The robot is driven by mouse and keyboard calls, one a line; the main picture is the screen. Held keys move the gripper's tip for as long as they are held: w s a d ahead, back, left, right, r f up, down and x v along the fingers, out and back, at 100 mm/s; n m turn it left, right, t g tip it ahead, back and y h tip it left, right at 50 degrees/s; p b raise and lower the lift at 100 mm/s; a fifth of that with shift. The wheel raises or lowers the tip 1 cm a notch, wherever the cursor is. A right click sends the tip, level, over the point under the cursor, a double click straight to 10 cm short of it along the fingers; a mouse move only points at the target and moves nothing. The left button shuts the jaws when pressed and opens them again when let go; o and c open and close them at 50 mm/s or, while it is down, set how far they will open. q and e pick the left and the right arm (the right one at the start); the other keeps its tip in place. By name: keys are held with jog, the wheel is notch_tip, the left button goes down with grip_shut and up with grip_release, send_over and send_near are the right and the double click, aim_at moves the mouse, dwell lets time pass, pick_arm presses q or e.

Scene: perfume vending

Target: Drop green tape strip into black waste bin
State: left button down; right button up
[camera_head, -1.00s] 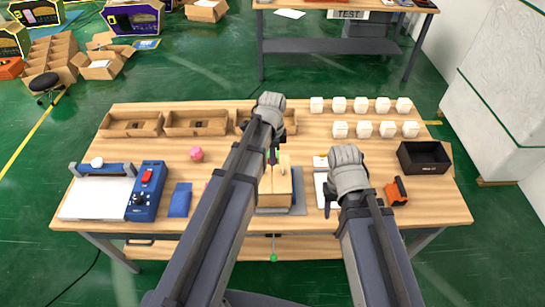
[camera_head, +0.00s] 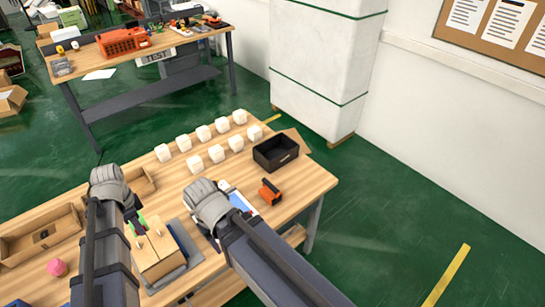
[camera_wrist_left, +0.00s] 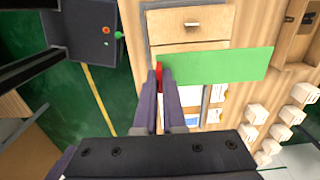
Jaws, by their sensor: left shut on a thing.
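The green tape strip (camera_wrist_left: 220,65) is pinched at one end by my left gripper (camera_wrist_left: 166,80) and stretches to the right in the left wrist view. In the head view only a bit of the strip (camera_head: 138,222) shows beside my left gripper (camera_head: 127,212), near a cardboard box (camera_head: 157,252). The arm hides most of the fingers. The black waste bin (camera_head: 276,153) is an open box on the table's far right part, apart from both grippers. My right gripper (camera_head: 208,206) is over the table between the cardboard box and an orange tool; its fingers are hidden.
Several white cubes (camera_head: 202,132) stand in rows behind and left of the bin. An orange-and-black tool (camera_head: 270,192) lies in front of the bin. Cardboard trays (camera_head: 40,235) and a pink ball (camera_head: 57,267) are at the left. A white wrapped stack (camera_head: 325,65) stands beyond the table.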

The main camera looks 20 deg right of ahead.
dwell(0.5)
pick_arm(q)
notch_tip(320, 180, down, 11)
jog(key=b, duration=1)
jog(key=shift+r+b, duration=0.15)
jog(key=shift+b, duration=0.25)
